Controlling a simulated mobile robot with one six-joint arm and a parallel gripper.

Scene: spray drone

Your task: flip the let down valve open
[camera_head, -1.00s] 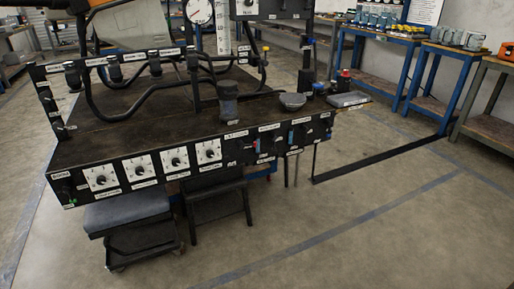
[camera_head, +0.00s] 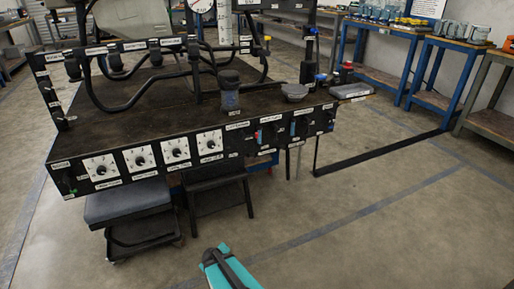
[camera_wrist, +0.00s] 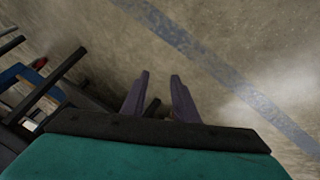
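The black bench (camera_head: 150,105) carries a row of labelled dials and small switches or valves along its front edge. The labels are too small to read, so I cannot tell which one is the let down valve. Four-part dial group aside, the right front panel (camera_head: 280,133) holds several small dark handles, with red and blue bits. My gripper (camera_wrist: 159,78) shows two dark fingers standing apart with nothing between them, over bare floor. In the head view, my teal arm end shows at the bottom, well below and in front of the bench, touching nothing.
A dark stool (camera_head: 130,207) and a second black stool (camera_head: 220,190) stand under the bench front. A thin black bar (camera_head: 380,153) lies low at its right. Blue workbenches (camera_head: 432,60) stand at the back right. The floor in the right foreground is clear.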

